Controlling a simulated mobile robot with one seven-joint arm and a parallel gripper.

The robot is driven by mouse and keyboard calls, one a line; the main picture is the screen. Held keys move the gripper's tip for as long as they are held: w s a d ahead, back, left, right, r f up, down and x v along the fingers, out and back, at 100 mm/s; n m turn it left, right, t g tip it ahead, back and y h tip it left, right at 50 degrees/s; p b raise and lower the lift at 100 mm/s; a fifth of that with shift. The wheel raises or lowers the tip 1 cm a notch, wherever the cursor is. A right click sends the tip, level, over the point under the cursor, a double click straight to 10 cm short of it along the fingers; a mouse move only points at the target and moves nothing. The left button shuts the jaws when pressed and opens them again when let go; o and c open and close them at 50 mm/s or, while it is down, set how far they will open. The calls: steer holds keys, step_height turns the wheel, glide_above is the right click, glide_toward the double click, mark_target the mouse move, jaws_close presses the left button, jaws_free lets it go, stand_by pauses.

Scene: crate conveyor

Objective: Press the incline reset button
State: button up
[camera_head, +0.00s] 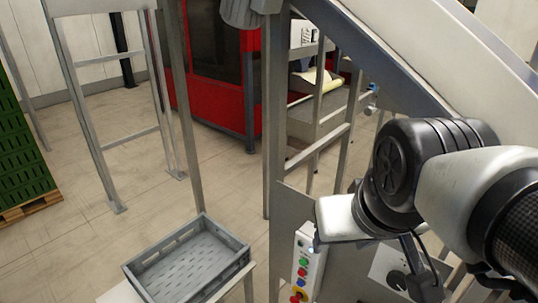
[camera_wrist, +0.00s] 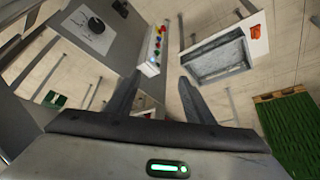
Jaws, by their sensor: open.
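A white control box (camera_head: 306,262) stands upright on a grey post in the middle of the head view, with several coloured buttons in a column and a red-and-yellow knob (camera_head: 298,295) low on it. The same box (camera_wrist: 150,68) shows in the wrist view, with several red, yellow, green and blue buttons. No label is readable, so I cannot tell which button is the incline reset. My gripper (camera_wrist: 160,78) is open and empty, its two fingers apart near the box's blue-button end. In the head view my white hand is just above the box; its fingers are hard to make out.
A grey crate (camera_head: 240,250) sits on a stand left of the box. A grey panel with a black rotary knob (camera_wrist: 96,25) is beside the box. Green stacked crates (camera_head: 22,150) stand on a pallet at far left. A sloping conveyor beam (camera_head: 375,55) passes above; floor is open behind.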

steer(key=shift+w+d, duration=0.15)
steer(key=c, duration=0.7)
jaws_close()
stand_by(0.7)
